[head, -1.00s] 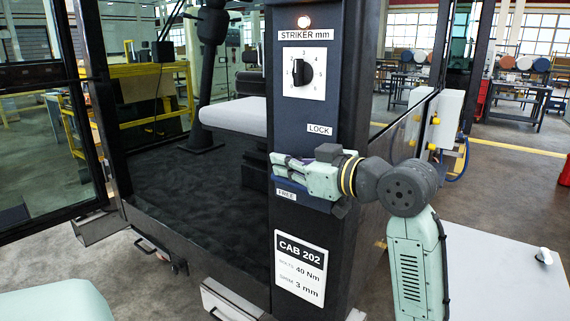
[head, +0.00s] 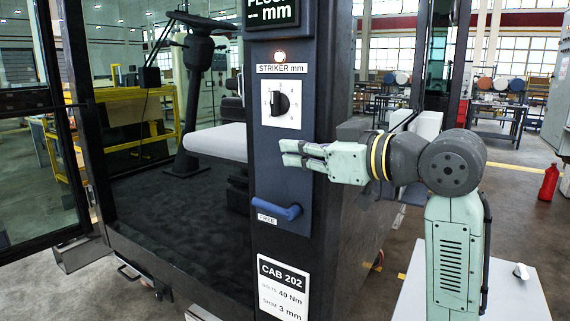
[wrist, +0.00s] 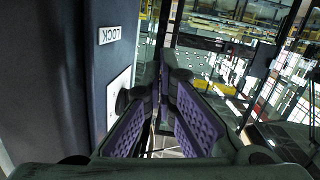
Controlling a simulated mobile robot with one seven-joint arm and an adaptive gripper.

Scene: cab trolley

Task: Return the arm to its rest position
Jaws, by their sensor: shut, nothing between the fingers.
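My arm reaches in from the right in the head view, folded at a dark round joint. It is mine and pale green. My gripper (head: 285,153) points left in front of the dark cab post (head: 279,232), above the blue lever handle (head: 277,210) and below the striker dial (head: 281,103). It is shut and holds nothing. The lever handle lies roughly level beside the FREE label, apart from my gripper. In the wrist view my gripper's purple-padded fingers (wrist: 163,68) stretch ahead alongside the post face, with the LOCK label (wrist: 110,35) to their left.
The open glass cab door (head: 40,130) stands at the left. A grey seat cushion (head: 218,142) is inside the cab. A white surface (head: 515,295) lies at the lower right. A red bottle (head: 548,182) stands on the floor at the right.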

